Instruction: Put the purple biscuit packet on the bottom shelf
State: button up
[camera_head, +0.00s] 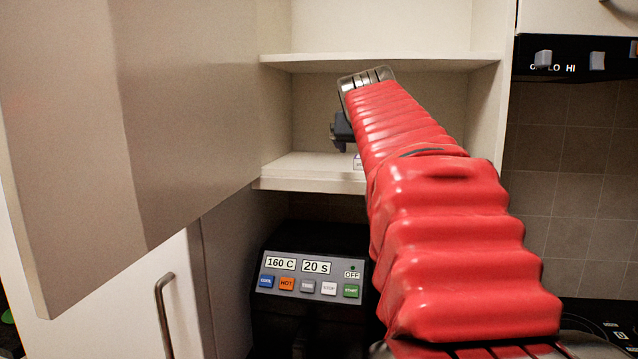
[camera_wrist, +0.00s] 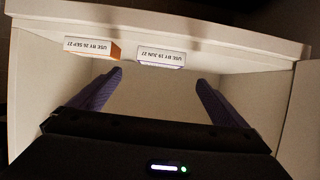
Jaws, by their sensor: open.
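The purple packet (camera_wrist: 161,58) shows in the wrist view as a white label reading "USE BY 15 JUN 27", upside down, above a thin purple side. It lies near the shelf edge at the top of that view. A small white and purple bit (camera_head: 357,162) shows beside my arm on the bottom shelf (camera_head: 310,170) in the head view. My gripper (camera_wrist: 160,77) is open and empty inside the cupboard. Its two fingers point toward the purple packet, which is beyond and between the fingertips, apart from them. In the head view my arm hides most of the gripper.
An orange packet (camera_wrist: 93,48) labelled "USE BY 26 SEP 27" lies left of the purple one in the wrist view. An upper shelf (camera_head: 430,59) is above. An open cupboard door (camera_head: 170,110) stands left. A black appliance (camera_head: 310,285) is below.

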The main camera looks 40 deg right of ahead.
jog(key=s+a+f+n+y, duration=0.1)
jog(key=a+f+n+y, duration=0.2)
jog(key=a+f, duration=0.75)
jog(key=s+a+f+n+y, duration=0.1)
jog(key=a+f+n+y, duration=0.15)
jog(key=a+f, duration=0.85)
jog(key=s+a+f+n+g+y, duration=0.1)
jog(key=s+a+f+n+y, duration=0.1)
jog(key=s+a+f, duration=0.5)
jog(key=s+a+f+n+g+y, duration=0.1)
jog(key=s+a+f+n+y, duration=0.1)
jog(key=s+a+f, duration=0.5)
jog(key=a+f+y, duration=0.1)
jog(key=a+f, duration=0.2)
jog(key=a, duration=0.4)
jog(key=shift+s+n+g, duration=0.15)
jog(key=shift+n+g, duration=0.2)
jog(key=shift+g, duration=0.05)
jog(key=shift+f, duration=0.1)
